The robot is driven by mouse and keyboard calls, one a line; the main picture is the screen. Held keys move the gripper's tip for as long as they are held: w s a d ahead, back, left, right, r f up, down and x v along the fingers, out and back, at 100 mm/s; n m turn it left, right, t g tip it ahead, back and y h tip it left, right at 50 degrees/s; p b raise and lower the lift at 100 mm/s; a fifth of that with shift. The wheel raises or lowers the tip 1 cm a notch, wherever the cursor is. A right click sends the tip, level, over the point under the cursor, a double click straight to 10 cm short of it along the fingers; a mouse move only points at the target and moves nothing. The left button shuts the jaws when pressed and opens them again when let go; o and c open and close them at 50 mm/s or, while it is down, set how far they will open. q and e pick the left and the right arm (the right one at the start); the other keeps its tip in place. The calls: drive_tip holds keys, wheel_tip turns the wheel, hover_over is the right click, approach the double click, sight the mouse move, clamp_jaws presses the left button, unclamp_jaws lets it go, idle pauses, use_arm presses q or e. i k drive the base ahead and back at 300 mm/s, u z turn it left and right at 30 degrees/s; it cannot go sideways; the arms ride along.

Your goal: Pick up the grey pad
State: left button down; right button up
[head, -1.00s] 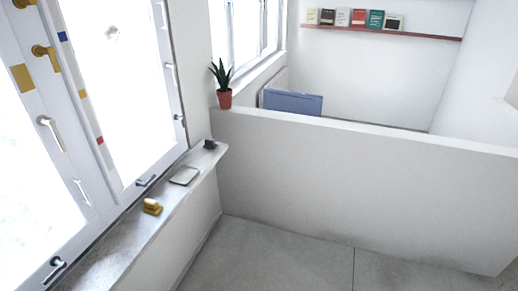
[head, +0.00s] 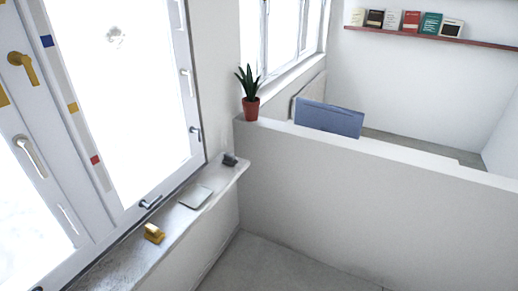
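The grey pad (head: 195,196) lies flat on the window sill (head: 172,222) in the left half of the head view. It is a thin, light grey, roughly square piece. A small yellow object (head: 154,233) sits on the sill nearer to me, and a small dark object (head: 230,159) sits farther along, near the sill's far end. Neither of my grippers shows in the head view.
A window with white frames (head: 103,182) and handles rises along the sill's left side. A white half-height wall (head: 360,195) stands beyond the sill, carrying a potted plant (head: 251,102). Grey floor (head: 275,268) is open at the bottom middle.

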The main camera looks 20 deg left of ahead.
sight(229, 160)
drive_tip(key=i, duration=1.6)
drive_tip(key=u, duration=1)
drive_tip(key=i, duration=0.9)
drive_tip(key=u, duration=1)
